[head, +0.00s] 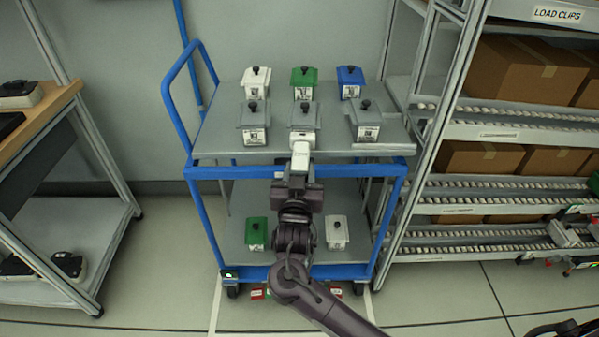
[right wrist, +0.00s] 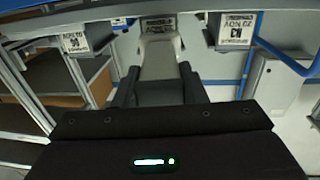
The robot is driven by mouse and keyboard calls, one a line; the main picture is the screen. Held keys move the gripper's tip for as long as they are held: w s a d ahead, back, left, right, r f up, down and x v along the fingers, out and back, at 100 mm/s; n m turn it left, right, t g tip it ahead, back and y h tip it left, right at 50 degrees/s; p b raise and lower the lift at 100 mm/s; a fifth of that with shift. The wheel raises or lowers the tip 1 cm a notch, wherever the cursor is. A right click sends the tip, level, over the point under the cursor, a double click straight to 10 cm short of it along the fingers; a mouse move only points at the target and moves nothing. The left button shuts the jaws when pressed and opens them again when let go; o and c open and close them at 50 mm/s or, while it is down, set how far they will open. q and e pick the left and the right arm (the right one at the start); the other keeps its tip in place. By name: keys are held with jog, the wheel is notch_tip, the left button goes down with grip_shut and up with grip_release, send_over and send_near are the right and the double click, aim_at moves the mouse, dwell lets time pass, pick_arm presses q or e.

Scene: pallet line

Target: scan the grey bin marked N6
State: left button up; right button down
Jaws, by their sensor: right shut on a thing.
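Three grey bins stand in the front row on the cart's top shelf: a left one (head: 254,124), a middle one (head: 303,112) and a right one (head: 366,121). Their labels are too small to read surely, so I cannot tell which is N6. My right gripper (head: 299,178) is shut on a pale scanner (head: 300,157), just in front of the middle bin, whose lower front it covers. In the right wrist view the scanner (right wrist: 160,57) sits between the fingers, with a labelled bin at left (right wrist: 86,39) and at right (right wrist: 233,31). My left gripper is not in view.
White (head: 256,83), green (head: 303,83) and blue (head: 350,82) bins stand in the back row. A green bin (head: 256,234) and a white bin (head: 337,232) are on the lower shelf. The blue-framed cart (head: 214,172) stands between a workbench (head: 45,105) and a carton rack (head: 440,130).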

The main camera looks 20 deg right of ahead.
jog(key=shift+w+d, duration=0.15)
jog(key=shift+w, duration=0.45)
dwell(1.1)
dwell(0.4)
jog(key=shift+s+a+r+p, duration=0.1)
jog(key=shift+s+a+p, duration=0.1)
jog(key=shift+s+p, duration=0.35)
jog(key=p+v, duration=0.3)
jog(key=v, duration=0.3)
jog(key=shift+s, duration=0.4)
jog(key=shift+a, duration=0.15)
